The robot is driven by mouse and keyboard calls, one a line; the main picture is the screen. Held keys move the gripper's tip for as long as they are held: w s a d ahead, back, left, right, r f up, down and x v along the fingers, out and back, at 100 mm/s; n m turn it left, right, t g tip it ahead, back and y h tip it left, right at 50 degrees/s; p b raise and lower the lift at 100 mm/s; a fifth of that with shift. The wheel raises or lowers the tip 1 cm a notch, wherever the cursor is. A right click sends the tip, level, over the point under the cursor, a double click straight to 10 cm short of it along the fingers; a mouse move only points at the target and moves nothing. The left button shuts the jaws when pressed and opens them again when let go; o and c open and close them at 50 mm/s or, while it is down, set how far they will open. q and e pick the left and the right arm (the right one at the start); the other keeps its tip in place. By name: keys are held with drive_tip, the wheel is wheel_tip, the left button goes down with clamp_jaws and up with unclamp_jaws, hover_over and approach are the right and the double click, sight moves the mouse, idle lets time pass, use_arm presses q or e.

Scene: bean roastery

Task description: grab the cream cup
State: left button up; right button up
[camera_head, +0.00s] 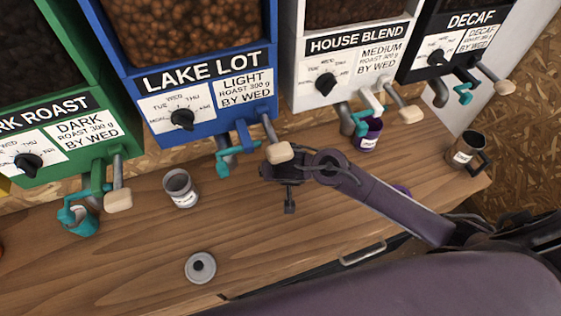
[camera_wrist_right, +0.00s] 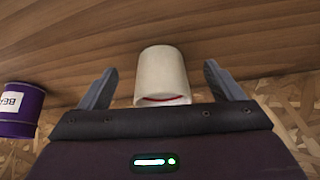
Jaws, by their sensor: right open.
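The cream cup (camera_wrist_right: 162,68) shows in the right wrist view, a pale cylinder with a red curved line near its lower edge. It is between the two dark fingers of my right gripper (camera_wrist_right: 161,70). The fingers are spread, with a gap on each side of the cup. I cannot make the cup out in the head view, where my right arm (camera_head: 390,205) comes in from the right and covers part of the counter. My left gripper is not in view.
A purple labelled cup (camera_wrist_right: 20,112) is left of the cream cup in the wrist view. The counter (camera_head: 130,265) also holds a grey cup (camera_head: 181,190), a teal cup (camera_head: 82,222), a dark cup (camera_head: 466,150) and a grey lid (camera_head: 200,267). Dispensers with projecting handles line the back.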

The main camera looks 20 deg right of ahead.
drive_tip(key=shift+w, duration=0.4)
drive_tip(key=w, duration=0.1)
drive_tip(key=w+p, duration=0.1)
drive_tip(key=w, duration=0.1)
drive_tip(key=shift+d+r, duration=0.2)
drive_tip(key=shift+d, duration=0.1)
drive_tip(key=x, duration=0.2)
drive_tip(key=shift+f+b, duration=0.3)
drive_tip(key=shift+f, duration=0.2)
drive_tip(key=shift+w+f, duration=0.2)
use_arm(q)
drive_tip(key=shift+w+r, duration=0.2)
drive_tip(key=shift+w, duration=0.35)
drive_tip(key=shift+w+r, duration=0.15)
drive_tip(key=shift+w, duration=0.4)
use_arm(e)
drive_tip(key=shift+s, duration=0.1)
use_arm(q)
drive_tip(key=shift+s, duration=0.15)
use_arm(e)
drive_tip(key=shift+c, duration=0.5)
drive_tip(key=shift+c, duration=1.1)
drive_tip(key=c, duration=0.7)
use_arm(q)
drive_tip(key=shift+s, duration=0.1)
use_arm(e)
drive_tip(key=shift+c, duration=0.4)
